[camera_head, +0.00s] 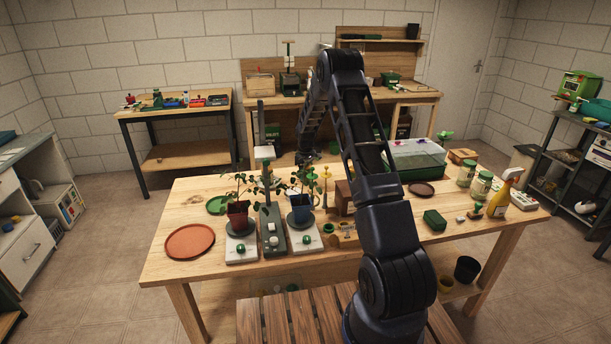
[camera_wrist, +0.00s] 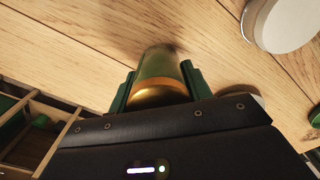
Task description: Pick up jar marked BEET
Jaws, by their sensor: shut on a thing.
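My gripper (camera_head: 305,158) reaches down at the back edge of the front table, behind the potted plants. In the wrist view its two green fingers (camera_wrist: 158,80) are shut on a jar (camera_wrist: 159,66) with a gold band and a greenish, see-through body. No lettering shows on this jar, so I cannot tell if it is marked BEET. The held jar cannot be made out in the head view. Two pale-lidded jars, one farther back (camera_head: 466,175) and one nearer (camera_head: 481,186), stand at the table's right; their labels are too small to read.
A terracotta saucer (camera_head: 190,241) lies at the left. A green tray with a clear cover (camera_head: 416,157) and a spray bottle (camera_head: 501,196) are at the right.

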